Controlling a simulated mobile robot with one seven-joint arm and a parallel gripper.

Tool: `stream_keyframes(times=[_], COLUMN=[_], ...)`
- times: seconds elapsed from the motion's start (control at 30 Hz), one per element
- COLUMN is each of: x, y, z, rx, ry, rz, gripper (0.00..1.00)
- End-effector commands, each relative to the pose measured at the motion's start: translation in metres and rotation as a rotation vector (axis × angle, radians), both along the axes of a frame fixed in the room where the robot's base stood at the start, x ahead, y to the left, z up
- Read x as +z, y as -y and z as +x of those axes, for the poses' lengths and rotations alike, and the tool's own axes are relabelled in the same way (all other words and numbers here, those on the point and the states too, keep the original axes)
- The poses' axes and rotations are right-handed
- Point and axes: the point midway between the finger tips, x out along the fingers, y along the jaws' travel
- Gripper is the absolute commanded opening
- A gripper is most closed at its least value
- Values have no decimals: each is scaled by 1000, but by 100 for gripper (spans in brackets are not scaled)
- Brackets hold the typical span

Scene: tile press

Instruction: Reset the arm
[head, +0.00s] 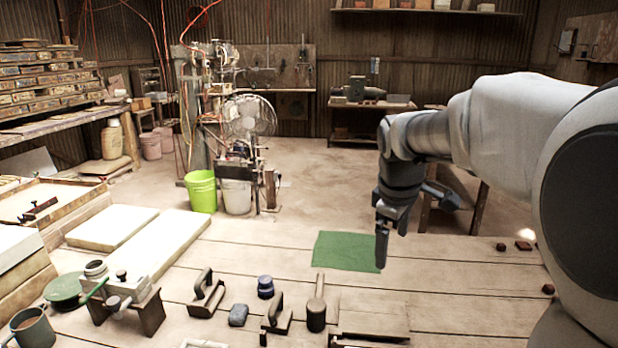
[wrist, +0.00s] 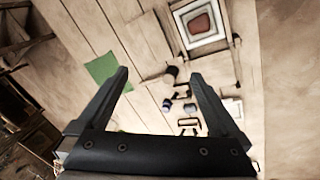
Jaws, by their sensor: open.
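My gripper (head: 383,240) hangs at the end of my arm over the wooden table (head: 450,295), at the right edge of the green mat (head: 345,251) in the head view. In the wrist view, my gripper (wrist: 160,85) has its two fingers wide apart with nothing between them. The green mat (wrist: 102,68) shows there beyond the left finger, lying flat on the table. The gripper is above the table and holds nothing.
Hand tools, a mallet (head: 316,312), a dark blue jar (head: 265,287) and a grey-blue block (head: 238,315) lie along the table's front. Small dark blocks (head: 523,246) sit at the right. A framed square tile (wrist: 200,23) shows in the wrist view. The table's middle right is largely clear.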

Motion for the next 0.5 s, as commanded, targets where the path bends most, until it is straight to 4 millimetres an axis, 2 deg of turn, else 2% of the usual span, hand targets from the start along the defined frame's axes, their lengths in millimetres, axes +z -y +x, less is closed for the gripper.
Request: stream_keyframes(times=[0.03, 0.2, 0.37, 0.5], x=[14, 36, 46, 47], y=[-4, -17, -28, -36], z=[-17, -72, -123, -166], rx=[-40, -211, -369, -504], ry=[23, 89, 144, 189], rz=[14, 87, 170, 253], gripper=[100, 100, 100, 100])
